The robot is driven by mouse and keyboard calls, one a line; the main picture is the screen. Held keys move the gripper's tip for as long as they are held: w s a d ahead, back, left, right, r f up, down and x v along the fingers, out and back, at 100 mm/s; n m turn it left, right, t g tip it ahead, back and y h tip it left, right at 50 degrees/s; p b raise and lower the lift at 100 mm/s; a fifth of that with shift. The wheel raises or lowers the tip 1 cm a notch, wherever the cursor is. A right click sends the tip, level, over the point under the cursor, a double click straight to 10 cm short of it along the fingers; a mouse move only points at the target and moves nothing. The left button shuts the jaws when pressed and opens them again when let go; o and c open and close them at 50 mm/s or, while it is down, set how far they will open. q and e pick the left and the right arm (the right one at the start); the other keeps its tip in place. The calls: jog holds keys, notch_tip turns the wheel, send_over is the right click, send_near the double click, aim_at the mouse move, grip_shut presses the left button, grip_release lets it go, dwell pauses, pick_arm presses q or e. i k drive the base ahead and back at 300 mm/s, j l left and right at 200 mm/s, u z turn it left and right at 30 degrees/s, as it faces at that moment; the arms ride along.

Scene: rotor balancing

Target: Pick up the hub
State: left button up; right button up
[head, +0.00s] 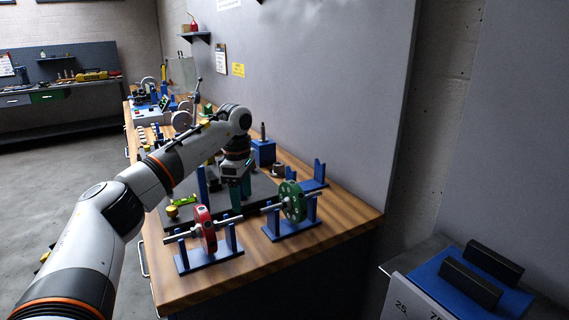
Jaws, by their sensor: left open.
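My left arm reaches in from the left over the wooden workbench (290,255). My left gripper (240,197) points down over the dark plate on the bench and is open. It is behind the red wheel and left of the green wheel. A small dark brownish round part (278,170) sits right of the gripper, near a blue block; it may be the hub, but it is too small to be sure. The red wheel (208,230) and the green wheel (293,202) sit on shafts across blue stands. The space between my fingertips is hard to make out. My right gripper is out of view.
A blue block with an upright pin (263,152) and an empty blue stand (316,177) are near the wall. A yellow-green part (180,207) lies on the dark plate (172,222). A blue holder with black blocks (475,285) is at lower right.

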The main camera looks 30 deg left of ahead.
aim_at(279, 171)
jog(key=i+j, duration=0.25)
jog(key=i, duration=0.2)
jog(key=i+j, duration=0.2)
jog(key=i, duration=0.25)
jog(key=i+j, duration=0.25)
jog(key=i, duration=0.2)
